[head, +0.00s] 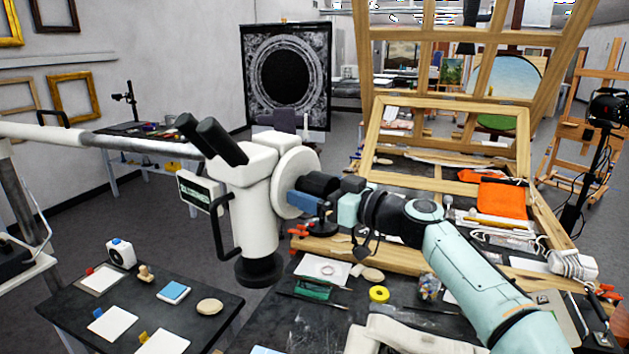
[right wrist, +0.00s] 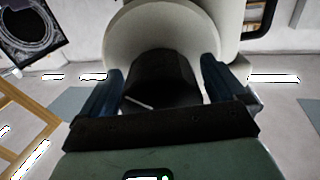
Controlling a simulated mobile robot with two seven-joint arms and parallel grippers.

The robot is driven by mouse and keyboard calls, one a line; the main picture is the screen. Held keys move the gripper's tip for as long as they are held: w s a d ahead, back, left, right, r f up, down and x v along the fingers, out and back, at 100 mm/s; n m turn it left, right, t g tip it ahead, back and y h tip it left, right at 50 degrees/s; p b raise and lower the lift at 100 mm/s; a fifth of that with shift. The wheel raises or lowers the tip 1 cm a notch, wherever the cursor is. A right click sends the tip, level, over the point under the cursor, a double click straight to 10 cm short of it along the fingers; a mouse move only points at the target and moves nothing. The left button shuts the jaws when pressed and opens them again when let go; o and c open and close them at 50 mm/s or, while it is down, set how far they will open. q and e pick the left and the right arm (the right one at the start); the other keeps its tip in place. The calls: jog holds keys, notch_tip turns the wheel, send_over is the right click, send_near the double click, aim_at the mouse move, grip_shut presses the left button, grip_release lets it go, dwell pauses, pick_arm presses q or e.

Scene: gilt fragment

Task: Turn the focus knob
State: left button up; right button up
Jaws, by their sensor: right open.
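The white microscope (head: 255,190) with black eyepieces stands in the middle of the head view. A round cream disc (head: 290,180) sits on its right side, and the dark cylindrical focus knob (head: 318,183) sticks out from it. My right gripper (head: 305,192) reaches in from the right with blue fingers. In the right wrist view the knob (right wrist: 160,70) lies between the two open fingers of the gripper (right wrist: 161,82), with the cream disc (right wrist: 130,30) behind it. I cannot tell whether the fingers touch the knob. My left gripper is not in view.
A dark side table (head: 225,312) with cards and small blocks stands at lower left. The workbench at right holds a yellow tape roll (head: 379,294), an orange cloth (head: 502,196) and wooden frames (head: 450,110). A white boom (head: 100,140) crosses at left. Open floor lies behind the microscope.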

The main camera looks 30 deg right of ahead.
jog(key=shift+w+a, duration=0.15)
jog(key=shift+w, duration=0.15)
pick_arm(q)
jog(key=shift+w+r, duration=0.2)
pick_arm(e)
jog(key=shift+s, duration=0.1)
jog(key=shift+c, duration=1.2)
jog(key=c, duration=0.8)
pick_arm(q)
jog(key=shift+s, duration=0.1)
pick_arm(e)
jog(key=shift+o, duration=0.2)
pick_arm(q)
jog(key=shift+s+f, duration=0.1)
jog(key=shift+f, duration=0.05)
